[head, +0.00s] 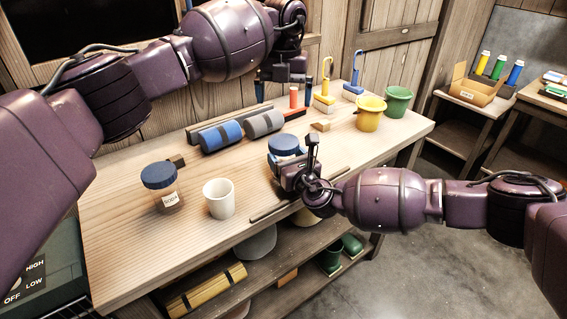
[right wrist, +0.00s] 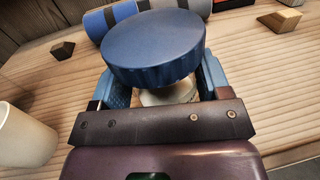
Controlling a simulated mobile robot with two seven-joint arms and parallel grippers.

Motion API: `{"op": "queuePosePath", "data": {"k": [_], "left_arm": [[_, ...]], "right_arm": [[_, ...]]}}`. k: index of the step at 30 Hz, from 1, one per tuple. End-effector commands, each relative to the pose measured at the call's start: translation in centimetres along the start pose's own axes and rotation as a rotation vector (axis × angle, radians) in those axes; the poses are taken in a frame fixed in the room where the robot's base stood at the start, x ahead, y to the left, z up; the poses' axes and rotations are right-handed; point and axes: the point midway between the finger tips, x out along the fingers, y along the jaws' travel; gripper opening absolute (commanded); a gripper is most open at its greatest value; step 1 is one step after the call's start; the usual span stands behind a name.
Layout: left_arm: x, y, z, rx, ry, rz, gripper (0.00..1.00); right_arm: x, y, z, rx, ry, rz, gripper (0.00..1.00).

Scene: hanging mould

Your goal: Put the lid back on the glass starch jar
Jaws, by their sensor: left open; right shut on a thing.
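A jar (head: 274,163) stands on the wooden table at the middle, with a round dark blue lid (head: 284,145) over its top. In the right wrist view the lid (right wrist: 153,45) covers most of the jar, and a pale bit of the jar (right wrist: 168,95) shows beneath. I cannot tell if the lid is fully seated. The jar's label is hidden. My right gripper (head: 290,170) is shut on the jar, with its blue fingers on either side below the lid. My left gripper (head: 285,80) is open and empty above the back of the table, beyond the jar.
A second blue-lidded jar (head: 163,184), labelled soda, and a white cup (head: 219,199) stand at the left. Blue and grey rolls (head: 220,136) lie behind. Brushes (head: 325,95), a yellow bucket (head: 370,112) and a green bucket (head: 398,102) stand at the back right. The left front is clear.

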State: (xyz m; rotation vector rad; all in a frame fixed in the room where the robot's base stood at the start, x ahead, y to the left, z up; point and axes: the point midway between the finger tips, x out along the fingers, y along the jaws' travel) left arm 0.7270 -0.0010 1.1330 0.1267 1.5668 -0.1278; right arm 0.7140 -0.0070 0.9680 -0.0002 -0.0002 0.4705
Motion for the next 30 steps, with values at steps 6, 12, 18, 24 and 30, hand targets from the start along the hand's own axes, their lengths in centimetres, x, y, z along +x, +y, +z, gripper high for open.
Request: {"op": "queuePosePath", "data": {"k": [6, 12, 18, 24, 30], "left_arm": [[0.0, 0.0, 0.0, 0.0, 0.0, 0.0, 1.0], [0.0, 0.0, 0.0, 0.0, 0.0, 0.0, 1.0], [0.0, 0.0, 0.0, 0.0, 0.0, 0.0, 1.0], [-1.0, 0.0, -0.1, 0.0, -0.008, 0.001, 1.0], [-2.6, 0.0, -0.3, 0.0, -0.02, 0.003, 1.0]], "right_arm": [[0.0, 0.0, 0.0, 0.0, 0.0, 0.0, 0.76], [0.0, 0.0, 0.0, 0.0, 0.0, 0.0, 1.0], [-0.1, 0.0, 0.0, 0.0, 0.0, 0.0, 1.0], [-1.9, 0.0, 0.1, 0.001, 0.001, 0.0, 1.0], [-5.5, -0.1, 0.2, 0.001, 0.0, -0.001, 1.0]]}}
